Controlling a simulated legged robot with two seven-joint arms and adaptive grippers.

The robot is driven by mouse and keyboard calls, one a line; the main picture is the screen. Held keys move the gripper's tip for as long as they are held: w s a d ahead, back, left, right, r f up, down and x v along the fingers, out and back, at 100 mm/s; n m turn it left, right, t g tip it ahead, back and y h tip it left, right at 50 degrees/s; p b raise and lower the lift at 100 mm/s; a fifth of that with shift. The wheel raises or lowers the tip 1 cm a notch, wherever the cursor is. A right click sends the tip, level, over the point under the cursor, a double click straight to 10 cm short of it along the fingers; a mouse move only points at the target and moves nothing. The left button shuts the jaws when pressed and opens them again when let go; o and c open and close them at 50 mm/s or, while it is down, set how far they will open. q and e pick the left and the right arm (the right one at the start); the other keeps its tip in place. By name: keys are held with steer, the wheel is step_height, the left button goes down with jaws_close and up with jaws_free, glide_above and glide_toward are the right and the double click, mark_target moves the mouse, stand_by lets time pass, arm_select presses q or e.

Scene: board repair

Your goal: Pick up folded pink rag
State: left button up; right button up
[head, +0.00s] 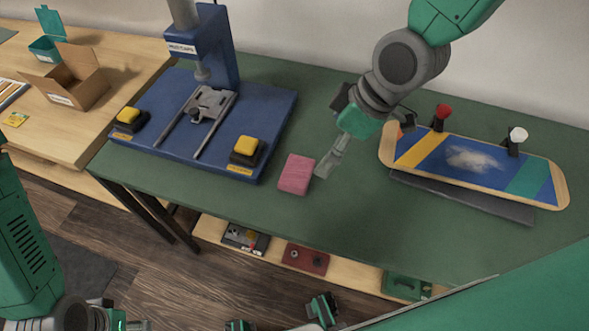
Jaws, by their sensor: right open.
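The folded pink rag (296,174) lies flat on the green table top, just right of the blue press base. My right gripper (328,165) reaches down from the upper right. Its fingers are open and empty, close beside the rag's right edge. From this angle I cannot tell how high the fingertips are above the table. My left arm is at the lower left, with its end cut off by the bottom edge, so its jaws cannot be made out.
A blue press (216,120) with yellow buttons stands left of the rag. A striped skateboard deck (430,152) is at the right, by a dark bar (465,198). A cardboard box (78,85) is on the wooden table. The green table (350,220) is clear in front of the rag.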

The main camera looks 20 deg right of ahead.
steer(key=f, duration=0.1)
steer(key=b, duration=0.2)
glide_above(300, 171)
steer(key=s+d, duration=0.1)
steer(key=f, duration=0.7)
steer(key=shift+s+d+f, duration=0.15)
steer(key=shift+s+d, duration=0.05)
steer(key=shift+w+f, duration=0.1)
steer(key=shift+f, duration=0.35)
steer(key=x, duration=0.4)
steer(key=shift+w+f+b, duration=0.15)
steer(key=shift+f+b, duration=0.05)
steer(key=shift+b, duration=0.15)
steer(key=shift+a+f, duration=0.15)
steer(key=shift+a, duration=0.05)
arm_select(q)
steer(key=f, duration=0.3)
steer(key=shift+w+a+f, duration=0.2)
steer(key=shift+w, duration=0.1)
arm_select(e)
steer(key=shift+d, duration=0.1)
steer(key=c, duration=1)
